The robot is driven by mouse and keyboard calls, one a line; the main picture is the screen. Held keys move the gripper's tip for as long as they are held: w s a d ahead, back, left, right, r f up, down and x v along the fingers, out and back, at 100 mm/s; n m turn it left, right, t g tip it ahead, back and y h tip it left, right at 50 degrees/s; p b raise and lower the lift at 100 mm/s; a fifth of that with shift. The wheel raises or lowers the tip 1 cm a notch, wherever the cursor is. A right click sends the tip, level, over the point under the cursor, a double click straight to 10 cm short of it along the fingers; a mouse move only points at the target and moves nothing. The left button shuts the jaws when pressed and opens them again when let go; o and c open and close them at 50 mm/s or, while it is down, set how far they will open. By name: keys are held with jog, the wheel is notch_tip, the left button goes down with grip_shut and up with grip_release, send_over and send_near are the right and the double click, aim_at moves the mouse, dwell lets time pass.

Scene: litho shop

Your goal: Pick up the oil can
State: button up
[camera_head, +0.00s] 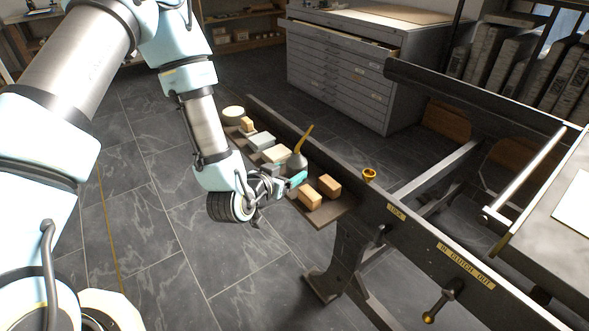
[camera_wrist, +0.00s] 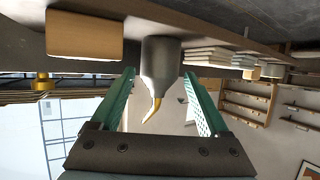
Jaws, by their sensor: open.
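The oil can (camera_head: 297,161), a grey body with a yellowish spout, stands upright on the narrow wooden shelf (camera_head: 343,207) along the press side. My gripper (camera_head: 292,181) is at the shelf's near edge, just in front of the can, and partly hides its lower body. In the wrist view, which is upside down, the can (camera_wrist: 162,62) appears between the green fingertips of my gripper (camera_wrist: 159,76), with a gap on each side. The jaws are open and empty. I cannot tell how far the fingertips reach past the can's near side.
Two wooden blocks (camera_head: 310,196) (camera_head: 329,185) sit right of the can. The floor before the shelf is clear.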

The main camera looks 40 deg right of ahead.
aim_at(302, 163)
jog(key=p+x, duration=0.1)
jog(key=x, duration=0.8)
jog(key=shift+d+p, duration=0.1)
jog(key=shift+p, duration=0.25)
jog(key=c, duration=0.8)
jog(key=shift+c, duration=0.2)
